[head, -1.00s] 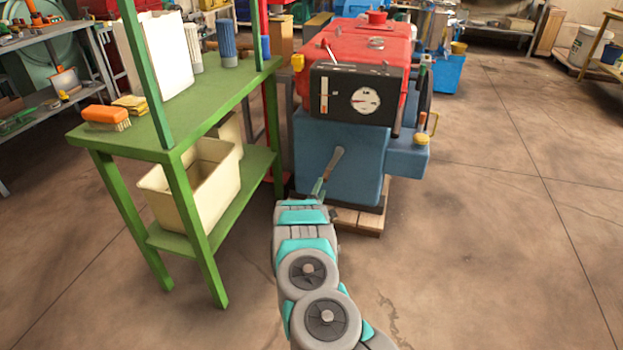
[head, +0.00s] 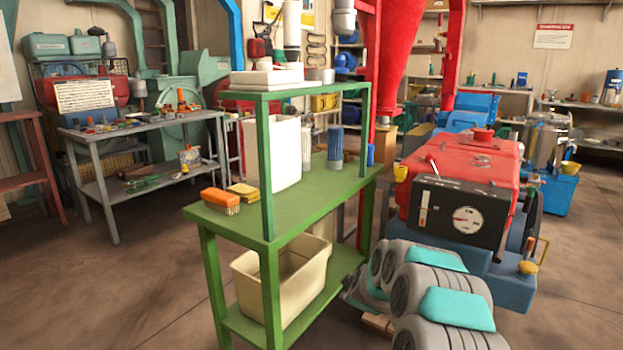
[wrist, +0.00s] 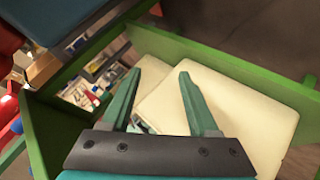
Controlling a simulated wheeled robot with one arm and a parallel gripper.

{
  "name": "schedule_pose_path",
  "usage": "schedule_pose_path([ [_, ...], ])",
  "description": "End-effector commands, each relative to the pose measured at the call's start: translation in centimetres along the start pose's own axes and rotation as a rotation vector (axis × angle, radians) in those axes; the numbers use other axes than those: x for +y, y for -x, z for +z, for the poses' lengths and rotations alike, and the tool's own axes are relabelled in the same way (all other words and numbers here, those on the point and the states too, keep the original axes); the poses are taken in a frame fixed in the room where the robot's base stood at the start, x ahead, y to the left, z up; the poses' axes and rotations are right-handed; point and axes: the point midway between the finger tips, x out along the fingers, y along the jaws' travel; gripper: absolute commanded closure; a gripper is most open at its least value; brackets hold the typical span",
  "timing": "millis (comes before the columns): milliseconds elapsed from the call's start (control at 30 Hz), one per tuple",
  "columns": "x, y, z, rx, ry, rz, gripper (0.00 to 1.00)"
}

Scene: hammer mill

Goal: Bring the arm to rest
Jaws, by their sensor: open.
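My gripper (wrist: 155,98) shows in the wrist view with its two teal fingers apart and nothing between them. Beyond the fingers are a cream bin (wrist: 235,115) and the green frame of a shelf (wrist: 245,62); I cannot tell how close they are. In the head view my arm is folded at the lower right, in front of the red and blue machine (head: 462,180) and beside the green shelf (head: 285,200). The gripper itself is hidden there.
The cream bin (head: 275,282) sits on the shelf's lower board. A grey workbench (head: 150,126) stands at the back left. The floor (head: 110,290) at the left front is clear.

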Motion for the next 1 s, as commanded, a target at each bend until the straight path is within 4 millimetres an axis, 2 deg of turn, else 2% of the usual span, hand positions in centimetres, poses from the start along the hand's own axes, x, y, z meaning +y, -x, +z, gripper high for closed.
schedule_pose_path([
  [33,-0.2,1.9,-1.2,0.009,-0.031,-0.042,0.39],
  [100,-0.9,4.2,-2.3,0.011,-0.074,-0.104,0.39],
  [200,-2.2,7.8,-3.3,-0.002,-0.128,-0.197,0.39],
  [333,-3.5,12.9,-4.0,-0.035,-0.190,-0.300,0.39],
  [433,-4.8,17.0,-3.8,-0.080,-0.236,-0.376,0.39],
  [667,-7.2,26.6,-1.5,-0.228,-0.328,-0.506,0.39],
  [867,-9.1,35.3,2.2,-0.404,-0.409,-0.568,0.39],
  [1000,-10.3,41.3,5.7,-0.548,-0.474,-0.582,0.39],
])
